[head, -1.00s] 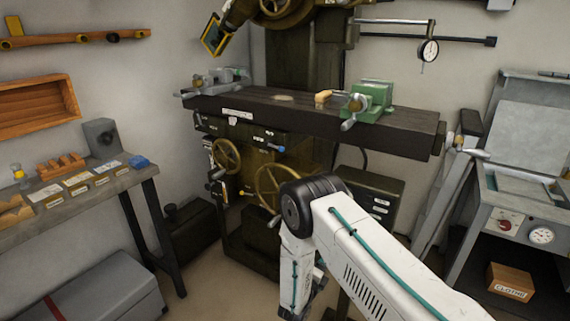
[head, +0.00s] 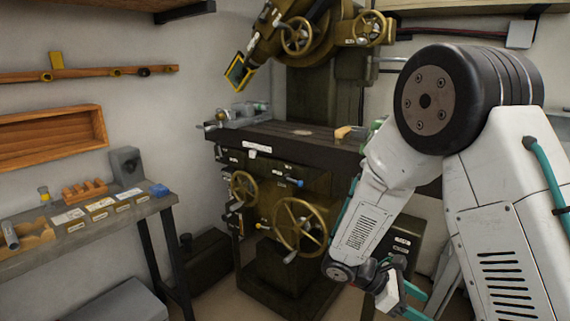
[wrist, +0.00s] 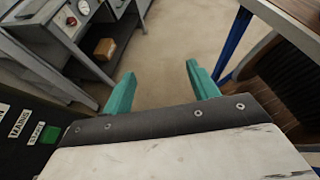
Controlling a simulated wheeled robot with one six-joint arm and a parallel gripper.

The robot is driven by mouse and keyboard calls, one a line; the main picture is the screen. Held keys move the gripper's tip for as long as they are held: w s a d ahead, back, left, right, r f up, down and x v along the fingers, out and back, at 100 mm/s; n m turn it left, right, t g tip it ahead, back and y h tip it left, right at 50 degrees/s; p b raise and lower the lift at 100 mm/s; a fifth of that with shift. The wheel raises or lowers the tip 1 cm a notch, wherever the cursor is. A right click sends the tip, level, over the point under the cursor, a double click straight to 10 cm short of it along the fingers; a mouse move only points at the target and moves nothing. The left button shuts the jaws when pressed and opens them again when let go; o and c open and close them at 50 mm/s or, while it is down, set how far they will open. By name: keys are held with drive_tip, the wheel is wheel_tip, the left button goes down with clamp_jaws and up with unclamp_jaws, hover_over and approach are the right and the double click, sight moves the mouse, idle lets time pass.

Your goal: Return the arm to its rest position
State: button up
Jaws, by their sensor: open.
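My gripper (wrist: 162,92) shows in the wrist view with its two teal fingers spread apart and nothing between them. Beyond the fingers lies bare floor. In the head view my white arm is folded at the right, its elbow high and its forearm hanging down. My gripper (head: 412,302) shows there low at the bottom right, partly cut off by the frame edge, in front of the milling machine (head: 290,180). Its fingers touch nothing that I can see.
A workbench (head: 100,222) with wooden blocks and labelled cards stands at the left. A grey case (head: 115,303) lies under it. In the wrist view a cabinet with dials (wrist: 70,22) stands upper left, a cardboard box (wrist: 104,48) beneath, and a blue table leg (wrist: 233,45) at right.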

drive_tip(key=s+a+r+m+t+y, duration=0.2)
drive_tip(key=s+r+m+y, duration=0.4)
drive_tip(key=s+r, duration=0.4)
drive_tip(key=s+a+r+m+t+y, duration=0.1)
drive_tip(key=s+r+m+t+y, duration=0.2)
drive_tip(key=s+r+m+y, duration=0.3)
drive_tip(key=shift+s+a+r+m, duration=0.4)
drive_tip(key=shift+s+r+m, duration=1.1)
drive_tip(key=shift+s+r, duration=1.05)
